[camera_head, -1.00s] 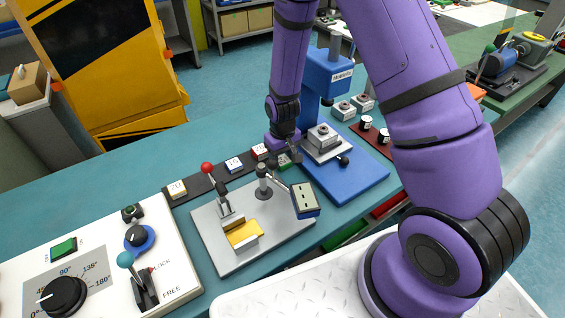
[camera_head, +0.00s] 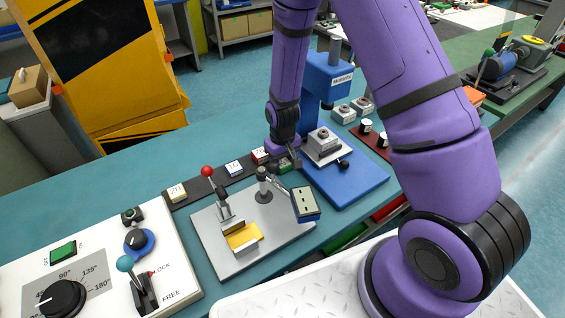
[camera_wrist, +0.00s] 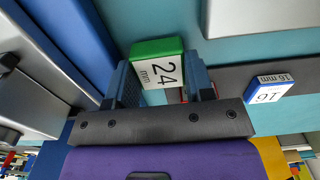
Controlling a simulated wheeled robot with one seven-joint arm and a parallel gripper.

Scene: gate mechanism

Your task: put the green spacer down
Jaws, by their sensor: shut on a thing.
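The green spacer (camera_wrist: 157,47) has a white face marked 24 mm. My gripper (camera_wrist: 160,82) is shut on it, with one finger on each side. In the head view my gripper (camera_head: 287,161) is low at the far right end of the dark spacer rack (camera_head: 208,182), and a bit of the green spacer (camera_head: 283,167) shows under it. I cannot tell whether the spacer touches the rack. A blue-edged 16 mm spacer (camera_wrist: 268,88) lies on the rack in the wrist view. A red-edged spacer (camera_head: 260,155) lies just left of my gripper.
A yellow-edged spacer (camera_head: 176,192) is at the rack's left end. A grey fixture plate (camera_head: 222,258) with a red-knobbed lever stands in front. A blue press (camera_head: 327,80) stands close on the right. A control panel (camera_head: 95,262) is at the left.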

